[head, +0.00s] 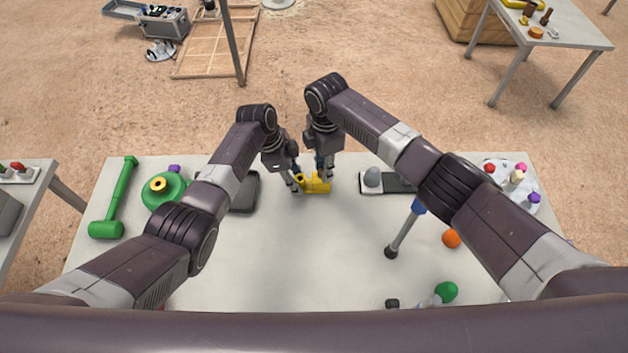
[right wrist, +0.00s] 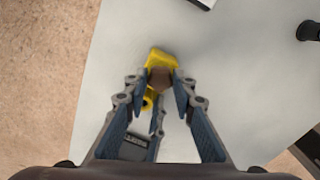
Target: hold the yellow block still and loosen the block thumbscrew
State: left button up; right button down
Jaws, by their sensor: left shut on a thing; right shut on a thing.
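The yellow block (head: 318,186) stands near the far edge of the white table (head: 270,270). My left gripper (head: 296,184) is shut on the block from its left side. My right gripper (head: 325,176) comes down from above at the block's right part. In the right wrist view the yellow block (right wrist: 162,60) lies beyond the fingertips, and my right gripper (right wrist: 160,85) is shut on a brown knob, the block thumbscrew (right wrist: 160,77). The fingers hide part of the block in both views.
A dark tray (head: 244,192), a green mallet (head: 118,200) and a green round thing (head: 163,190) are on the left. A grey-topped item (head: 372,178), a blue-and-grey tool (head: 404,230) and an orange ball (head: 451,238) are on the right. The table's front middle is clear.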

jog(key=shift+n, duration=0.6)
jog(key=c, duration=1.8)
grip_release()
jog(key=shift+o, duration=0.2)
jog(key=shift+r, duration=3.05)
notch_tip(320, 180, up, 12)
